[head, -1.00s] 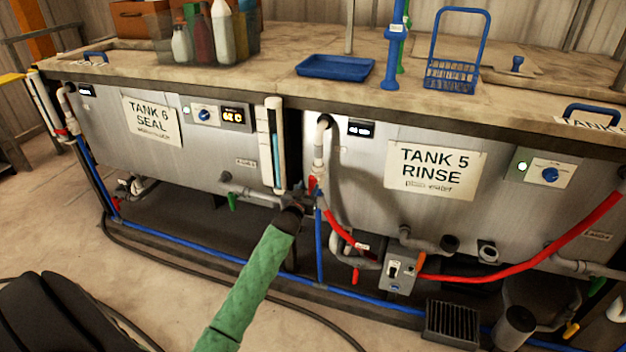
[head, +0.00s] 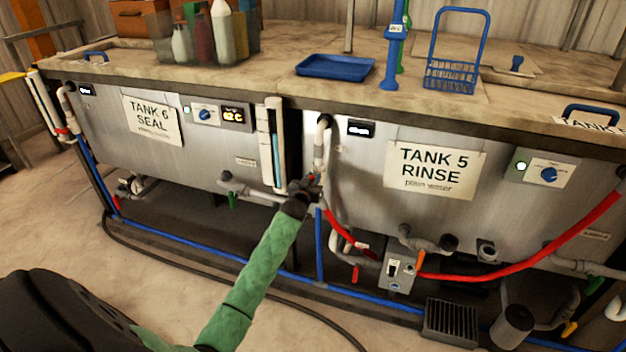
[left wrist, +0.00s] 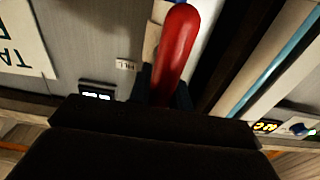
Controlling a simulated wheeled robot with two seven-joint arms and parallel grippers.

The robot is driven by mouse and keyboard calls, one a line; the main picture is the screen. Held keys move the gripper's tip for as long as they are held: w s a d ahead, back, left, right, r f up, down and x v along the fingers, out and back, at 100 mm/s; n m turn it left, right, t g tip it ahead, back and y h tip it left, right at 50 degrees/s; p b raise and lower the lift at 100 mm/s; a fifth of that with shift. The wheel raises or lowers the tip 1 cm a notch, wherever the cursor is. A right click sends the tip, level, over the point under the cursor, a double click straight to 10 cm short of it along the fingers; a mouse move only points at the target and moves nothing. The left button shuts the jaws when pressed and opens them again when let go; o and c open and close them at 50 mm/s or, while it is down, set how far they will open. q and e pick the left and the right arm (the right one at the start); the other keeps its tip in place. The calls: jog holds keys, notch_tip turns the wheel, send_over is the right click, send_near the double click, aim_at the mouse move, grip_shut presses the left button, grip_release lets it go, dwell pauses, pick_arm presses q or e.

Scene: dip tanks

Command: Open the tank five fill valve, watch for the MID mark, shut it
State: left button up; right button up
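Tank 5 (head: 360,200), labelled RINSE, stands at the right in the head view. At its left end are a bent grey fill pipe (head: 321,135) and a white-framed upright gauge (head: 265,150) with a blue strip; no MID mark is legible. My left gripper (head: 306,186) is at the small red valve handle below the pipe. In the left wrist view the red handle (left wrist: 174,55) lies between the two dark fingers (left wrist: 164,92). The handle nearly fills the gap, and I cannot tell whether the fingers press on it. My right gripper is not in view.
Tank 6 (head: 215,160) is at the left. A red hose (head: 520,268) and a switch box (head: 398,272) are below tank 5. A blue pipe (head: 319,245) runs beneath the gripper. A blue tray (head: 335,67) and basket (head: 450,76) stand on the worktop.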

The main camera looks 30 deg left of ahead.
pick_arm(q)
grip_shut()
